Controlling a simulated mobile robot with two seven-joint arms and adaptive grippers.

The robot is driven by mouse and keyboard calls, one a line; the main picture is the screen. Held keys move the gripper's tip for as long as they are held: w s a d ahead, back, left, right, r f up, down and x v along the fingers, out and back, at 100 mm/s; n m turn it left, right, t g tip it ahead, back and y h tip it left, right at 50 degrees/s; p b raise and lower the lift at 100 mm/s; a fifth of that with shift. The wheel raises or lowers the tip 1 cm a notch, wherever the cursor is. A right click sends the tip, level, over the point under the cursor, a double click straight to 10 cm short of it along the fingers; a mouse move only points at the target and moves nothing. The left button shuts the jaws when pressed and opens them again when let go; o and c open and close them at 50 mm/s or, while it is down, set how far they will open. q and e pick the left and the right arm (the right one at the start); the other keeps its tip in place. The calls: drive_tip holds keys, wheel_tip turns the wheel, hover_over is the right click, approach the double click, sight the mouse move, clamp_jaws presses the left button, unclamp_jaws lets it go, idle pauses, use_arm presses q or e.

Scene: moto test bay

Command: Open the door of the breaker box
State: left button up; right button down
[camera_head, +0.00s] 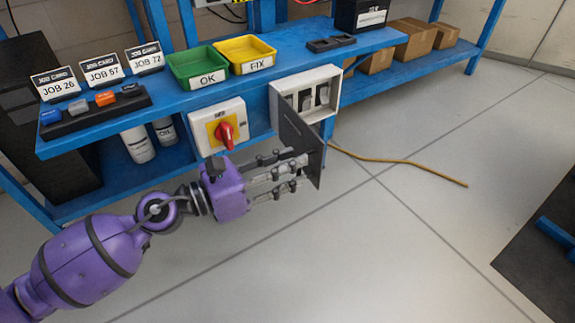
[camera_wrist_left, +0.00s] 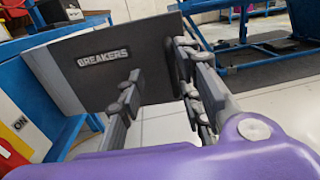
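The white breaker box (camera_head: 307,77) is fixed to the front of the blue bench. Its dark grey door (camera_head: 300,132) stands swung well out from the box, and breakers show inside. In the left wrist view, the door's outer face (camera_wrist_left: 88,85) bears the label BREAKERS. My left gripper (camera_head: 296,170) is at the outer face of the door, near its lower free part. Its fingers are spread with nothing held between them; in the wrist view the fingertips (camera_wrist_left: 158,62) overlap the door. I cannot tell whether they touch it. My right gripper is not in view.
A yellow switch box with a red knob (camera_head: 225,132) sits left of the breaker box. Green (camera_head: 198,67) and yellow (camera_head: 245,54) trays and job cards stand on the bench. A tan cable (camera_head: 400,162) lies on the floor at right. The floor before the bench is otherwise clear.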

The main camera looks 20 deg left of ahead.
use_arm(q)
drive_tip(key=shift+w+a+r, duration=0.1)
drive_tip(key=shift+a+r, duration=0.05)
drive_tip(key=v, duration=1.2)
idle(0.3)
